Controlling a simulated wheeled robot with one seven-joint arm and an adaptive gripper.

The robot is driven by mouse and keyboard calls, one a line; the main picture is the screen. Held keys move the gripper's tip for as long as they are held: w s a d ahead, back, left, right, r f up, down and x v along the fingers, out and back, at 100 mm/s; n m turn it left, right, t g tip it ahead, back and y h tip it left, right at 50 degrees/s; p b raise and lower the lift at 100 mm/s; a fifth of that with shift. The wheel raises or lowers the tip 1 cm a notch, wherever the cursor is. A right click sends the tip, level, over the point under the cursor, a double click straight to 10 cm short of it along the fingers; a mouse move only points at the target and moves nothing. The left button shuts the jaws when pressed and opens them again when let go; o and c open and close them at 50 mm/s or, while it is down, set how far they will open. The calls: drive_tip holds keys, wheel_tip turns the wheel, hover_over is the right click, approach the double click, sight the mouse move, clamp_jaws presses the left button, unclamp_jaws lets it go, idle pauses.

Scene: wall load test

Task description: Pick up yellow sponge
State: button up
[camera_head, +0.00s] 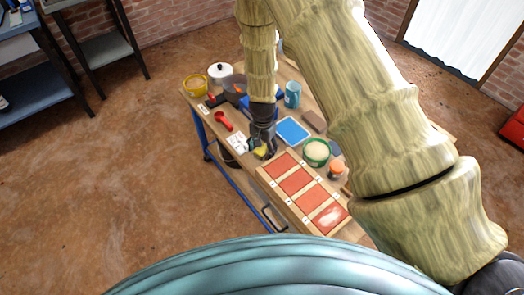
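A small yellow piece, which looks like the yellow sponge (261,152), shows on the workbench (253,181) right at the tip of my gripper (262,147). My gripper points down over it, and my arm comes from above. The fingers are dark and small here and partly cover the yellow piece. I cannot tell whether they touch it or are closed on it.
Close by are a white card (238,143), a red scoop (223,121), a blue tray (292,131), a green bowl (317,151) and a board with red panels (296,181). A blue mug (292,94) and white pot (220,72) stand farther back. The bench top is crowded.

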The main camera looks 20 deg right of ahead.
sight(263, 147)
drive_tip(key=c, duration=0.9)
wheel_tip(263, 147, up, 10)
drive_tip(key=shift+b, duration=0.4)
